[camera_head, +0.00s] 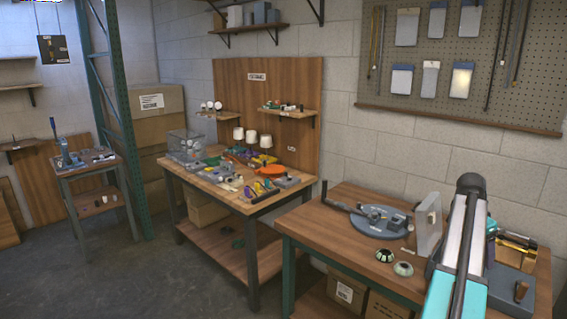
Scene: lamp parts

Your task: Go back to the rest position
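My arm shows at the right, with teal and silver links rising from the bottom edge to a dark rounded joint. My gripper does not show, so what its fingers do is hidden. The arm stands in front of the near wooden workbench (345,259) and covers part of its right side. On that bench lies a round blue-grey base plate (375,228) with metal parts and a dark rod on it. Two small round parts, one dark (384,255) and one pale-rimmed (403,268), lie in front of the plate.
A grey upright plate (428,225) stands just left of my arm. A brass-coloured part (516,240) and a grey block lie to its right. The middle bench (208,186) holds lamp parts and a clear bin. A small table (92,167) stands far left. The floor at left is clear.

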